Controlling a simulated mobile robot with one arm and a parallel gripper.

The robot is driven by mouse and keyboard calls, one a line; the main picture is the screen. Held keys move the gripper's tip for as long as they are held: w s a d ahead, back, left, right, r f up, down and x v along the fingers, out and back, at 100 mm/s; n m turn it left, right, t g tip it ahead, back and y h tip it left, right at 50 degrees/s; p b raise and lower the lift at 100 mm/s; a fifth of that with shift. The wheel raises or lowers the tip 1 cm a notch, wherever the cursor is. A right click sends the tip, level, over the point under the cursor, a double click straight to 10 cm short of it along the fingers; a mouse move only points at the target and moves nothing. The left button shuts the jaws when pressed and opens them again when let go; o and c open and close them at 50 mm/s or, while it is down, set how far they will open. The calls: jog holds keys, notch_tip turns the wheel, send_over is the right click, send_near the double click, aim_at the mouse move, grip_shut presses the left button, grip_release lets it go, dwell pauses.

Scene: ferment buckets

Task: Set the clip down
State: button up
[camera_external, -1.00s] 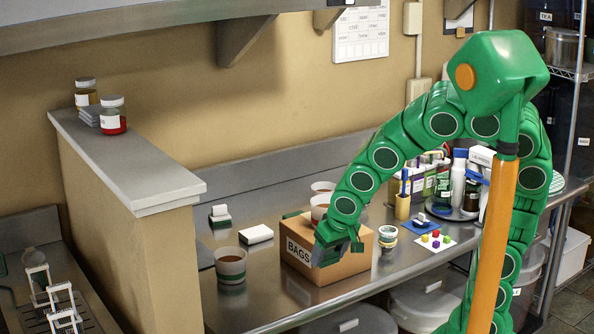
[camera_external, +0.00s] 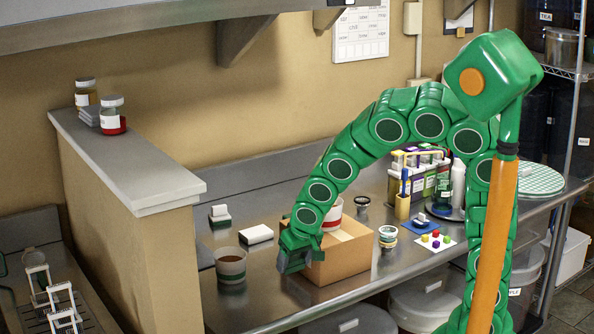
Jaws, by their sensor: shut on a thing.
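A banded tub (camera_external: 230,266) stands just left of my gripper. A white block (camera_external: 257,234) lies behind it. Small stacked tins (camera_external: 388,237) stand right of the box. The counter's front left is clear.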

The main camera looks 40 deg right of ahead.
send_over(276, 293)
jog(key=s, duration=0.2)
jog(key=shift+w+f, duration=0.15)
jog(key=shift+f, duration=2.6)
jog(key=shift+w+f, duration=0.1)
jog(key=shift+f, duration=1.4)
jog(key=shift+f, duration=0.15)
jog(key=o, duration=1)
jog(key=shift+s+r, duration=0.2)
jog(key=shift+r, duration=0.5)
jog(key=shift+v, duration=5.4)
